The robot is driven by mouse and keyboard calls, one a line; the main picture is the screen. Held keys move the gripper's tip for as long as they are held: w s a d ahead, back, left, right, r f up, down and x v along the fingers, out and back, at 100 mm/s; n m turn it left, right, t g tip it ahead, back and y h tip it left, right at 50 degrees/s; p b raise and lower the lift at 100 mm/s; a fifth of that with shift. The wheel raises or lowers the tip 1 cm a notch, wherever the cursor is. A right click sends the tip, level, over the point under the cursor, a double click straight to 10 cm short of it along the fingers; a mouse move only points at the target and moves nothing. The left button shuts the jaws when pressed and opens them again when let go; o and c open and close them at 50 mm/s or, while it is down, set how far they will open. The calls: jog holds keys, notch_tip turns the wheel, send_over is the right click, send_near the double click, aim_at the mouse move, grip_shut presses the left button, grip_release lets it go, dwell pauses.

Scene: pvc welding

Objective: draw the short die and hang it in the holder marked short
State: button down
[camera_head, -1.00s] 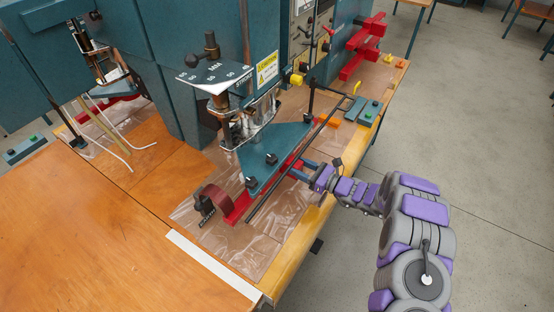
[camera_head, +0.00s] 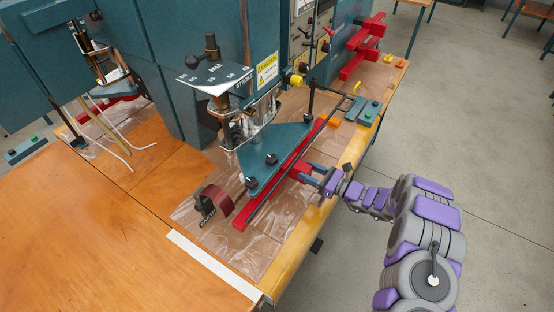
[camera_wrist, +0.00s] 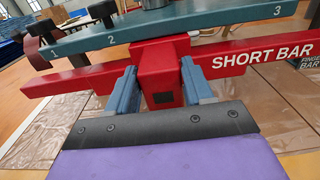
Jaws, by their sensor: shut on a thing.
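The short die is a long red bar (camera_head: 262,202) lettered "SHORT BAR" in the wrist view (camera_wrist: 120,73). My gripper (camera_head: 312,172) is shut on the red block that sticks out from the middle of the bar; in the wrist view its two blue fingers (camera_wrist: 160,88) stand on either side of that block. The bar lies along the front edge of the blue triangular plate (camera_head: 275,152) of the press, partly below it. Red brackets (camera_head: 362,48) stand at the far right end of the bench; no mark on them is readable.
A dark red curved piece (camera_head: 213,200) sits left of the bar. A thin dark rod (camera_head: 285,172) runs along the bar. A button box (camera_head: 370,110) and an orange block (camera_head: 335,123) lie beyond it. The floor to the right is open.

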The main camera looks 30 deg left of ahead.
jog(key=shift+s+d, duration=0.1)
jog(key=shift+d, duration=1.1)
jog(key=shift+d, duration=0.1)
